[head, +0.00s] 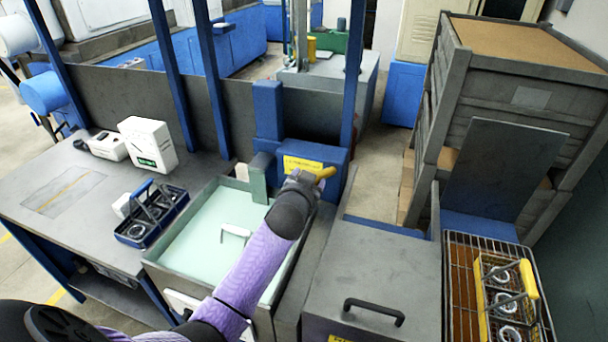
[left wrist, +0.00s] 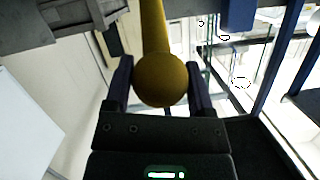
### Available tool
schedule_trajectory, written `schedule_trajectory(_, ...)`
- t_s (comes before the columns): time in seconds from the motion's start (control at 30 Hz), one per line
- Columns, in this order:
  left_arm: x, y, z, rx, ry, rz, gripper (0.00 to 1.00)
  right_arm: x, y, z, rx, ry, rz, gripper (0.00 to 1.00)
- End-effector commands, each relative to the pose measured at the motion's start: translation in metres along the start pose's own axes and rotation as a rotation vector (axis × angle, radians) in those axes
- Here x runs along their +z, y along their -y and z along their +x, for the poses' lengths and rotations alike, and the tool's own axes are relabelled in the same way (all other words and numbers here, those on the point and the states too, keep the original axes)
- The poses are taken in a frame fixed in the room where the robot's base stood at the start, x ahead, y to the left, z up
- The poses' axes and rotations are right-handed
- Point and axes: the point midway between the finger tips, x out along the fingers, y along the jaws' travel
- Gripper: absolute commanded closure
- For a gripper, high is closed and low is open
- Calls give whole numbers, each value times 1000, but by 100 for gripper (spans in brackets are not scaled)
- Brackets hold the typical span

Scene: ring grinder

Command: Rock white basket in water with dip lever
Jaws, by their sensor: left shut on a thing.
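The dip lever (head: 326,173) has a yellow handle and sticks out by the blue housing with a yellow label, beside the tank. My left gripper (head: 305,182) is shut on it. In the left wrist view the lever's round yellow knob (left wrist: 162,80) sits between the two dark fingers of my left gripper (left wrist: 160,88). The water tank (head: 190,276) holds pale green water (head: 212,228). Only the white handle of the white basket (head: 236,233) shows at the water; its body is hidden below. My right gripper is not in view.
A blue basket with rings (head: 150,215) and a white box (head: 148,146) stand on the left table. A yellow-handled basket with rings (head: 504,295) sits on a wire rack at right. A grey lidded unit (head: 365,265) stands right of the tank. Blue posts rise behind.

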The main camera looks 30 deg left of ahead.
Motion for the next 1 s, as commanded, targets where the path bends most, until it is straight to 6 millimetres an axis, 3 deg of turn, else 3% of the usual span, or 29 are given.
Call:
schedule_trajectory(0.03, -21, 6, -1, -2, -9, 0, 100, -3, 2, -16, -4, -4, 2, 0)
schedule_trajectory(0.1, -26, 7, 1, -2, -9, 0, 100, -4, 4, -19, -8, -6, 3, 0)
schedule_trajectory(0.53, -32, 9, 3, -4, -17, 0, 100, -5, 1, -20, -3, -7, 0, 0)
schedule_trajectory(0.57, -32, 9, 3, -4, -18, 0, 24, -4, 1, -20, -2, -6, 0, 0)
schedule_trajectory(0.6, -32, 9, 3, -4, -17, 0, 16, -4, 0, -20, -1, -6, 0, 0)
schedule_trajectory(0.7, -30, 8, 3, -3, -13, 0, 0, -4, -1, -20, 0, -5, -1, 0)
schedule_trajectory(1.0, -28, 7, -5, -1, -6, 1, 0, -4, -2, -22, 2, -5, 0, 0)
